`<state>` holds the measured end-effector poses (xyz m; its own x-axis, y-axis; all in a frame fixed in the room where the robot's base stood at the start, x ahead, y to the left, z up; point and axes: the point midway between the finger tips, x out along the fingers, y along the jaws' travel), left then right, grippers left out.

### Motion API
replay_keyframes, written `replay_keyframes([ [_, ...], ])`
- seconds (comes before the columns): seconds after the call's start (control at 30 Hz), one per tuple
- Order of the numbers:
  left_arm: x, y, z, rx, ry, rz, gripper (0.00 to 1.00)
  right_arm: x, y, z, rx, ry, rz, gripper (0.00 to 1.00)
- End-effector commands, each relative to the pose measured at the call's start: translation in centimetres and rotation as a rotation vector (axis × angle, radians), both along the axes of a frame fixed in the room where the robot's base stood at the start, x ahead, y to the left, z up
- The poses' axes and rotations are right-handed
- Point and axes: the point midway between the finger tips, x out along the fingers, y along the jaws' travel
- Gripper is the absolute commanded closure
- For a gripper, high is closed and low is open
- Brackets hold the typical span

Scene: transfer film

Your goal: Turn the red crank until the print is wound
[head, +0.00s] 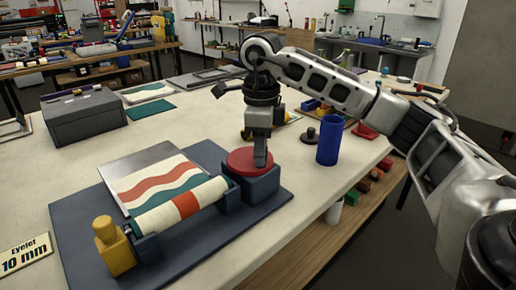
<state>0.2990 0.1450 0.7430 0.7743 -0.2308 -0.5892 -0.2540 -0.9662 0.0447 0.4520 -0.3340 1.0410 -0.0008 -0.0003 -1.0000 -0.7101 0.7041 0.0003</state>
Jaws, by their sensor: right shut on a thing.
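The red crank (240,161) is a round red disc on the blue block at the right end of the roller. My right gripper (261,158) reaches down from above and is shut on the crank; its fingers hide part of the disc and whatever grip they hold. The print (152,181) is a cream sheet with wavy red and teal bands. It lies sloping on a grey plate behind the roller. My left gripper is not in view.
The winder stands on a dark blue base (195,250) with a yellow knob (113,247) at its left end. A blue cup (329,140) stands right of the crank. A grey box (84,115) is at back left. An "Eyelet 10 mm" card (25,254) lies at left.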

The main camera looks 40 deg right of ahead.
Motion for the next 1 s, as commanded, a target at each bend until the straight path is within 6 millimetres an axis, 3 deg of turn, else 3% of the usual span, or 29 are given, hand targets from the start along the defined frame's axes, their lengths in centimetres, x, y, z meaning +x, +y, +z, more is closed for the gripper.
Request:
replay_keyframes([
  [0.7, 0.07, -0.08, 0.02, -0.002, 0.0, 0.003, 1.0, 0.09, -0.32, 0.18, 0.001, -0.006, 0.073, 0.96],
  [0.73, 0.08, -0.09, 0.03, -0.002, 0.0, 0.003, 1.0, 0.09, -0.32, 0.18, 0.001, -0.006, 0.073, 0.68],
  [0.8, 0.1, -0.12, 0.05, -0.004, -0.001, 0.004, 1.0, 0.09, -0.31, 0.18, 0.001, -0.006, 0.073, 0.52],
  [1.0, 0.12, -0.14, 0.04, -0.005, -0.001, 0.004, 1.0, 0.05, -0.29, 0.09, 0.001, -0.002, 0.073, 0.52],
])
